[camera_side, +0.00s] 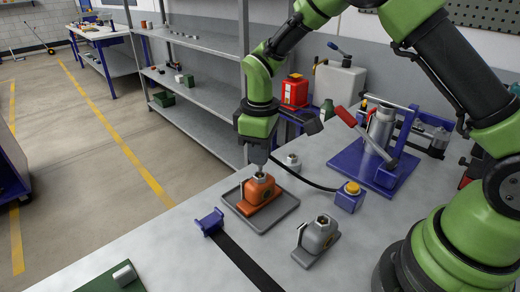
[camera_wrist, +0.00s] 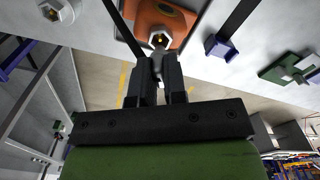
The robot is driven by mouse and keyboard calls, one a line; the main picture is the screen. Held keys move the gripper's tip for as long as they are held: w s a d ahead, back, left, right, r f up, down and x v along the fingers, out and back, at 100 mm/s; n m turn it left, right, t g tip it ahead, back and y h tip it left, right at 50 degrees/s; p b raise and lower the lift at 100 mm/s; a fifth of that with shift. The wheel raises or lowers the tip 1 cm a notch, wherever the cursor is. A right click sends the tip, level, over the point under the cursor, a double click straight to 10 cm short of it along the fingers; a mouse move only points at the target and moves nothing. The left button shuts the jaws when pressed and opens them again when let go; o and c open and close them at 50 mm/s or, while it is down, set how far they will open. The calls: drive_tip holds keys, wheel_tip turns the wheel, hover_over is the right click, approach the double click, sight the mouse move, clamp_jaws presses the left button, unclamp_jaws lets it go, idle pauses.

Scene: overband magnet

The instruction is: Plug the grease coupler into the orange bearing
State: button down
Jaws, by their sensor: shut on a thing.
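The orange bearing (camera_side: 262,193) sits on a grey tray (camera_side: 284,209) on the table, with a pale hex fitting on its upper part. My gripper (camera_side: 260,162) points down directly above this bearing. In the wrist view my gripper (camera_wrist: 159,88) is shut on the grease coupler (camera_wrist: 157,62), a small grey piece between the two dark fingers. The coupler's tip is at the hex fitting (camera_wrist: 159,39) of the orange bearing (camera_wrist: 180,22). I cannot tell whether it is seated on the fitting or just short of it. The fingers hide part of the coupler in the side view.
A grey bearing (camera_side: 318,236) stands right of the tray; another grey piece (camera_side: 292,161) is behind. A black hose runs behind the tray to a blue box (camera_side: 349,197) with a yellow top. A blue bracket (camera_side: 210,221) with a black strap is at front left. A blue-based red-lever device (camera_side: 375,165) stands behind.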

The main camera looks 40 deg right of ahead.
drive_tip(key=shift+f, duration=1.05)
drive_tip(key=c, duration=1.1)
unclamp_jaws()
wheel_tip(320, 180, up, 9)
drive_tip(key=shift+r, duration=0.4)
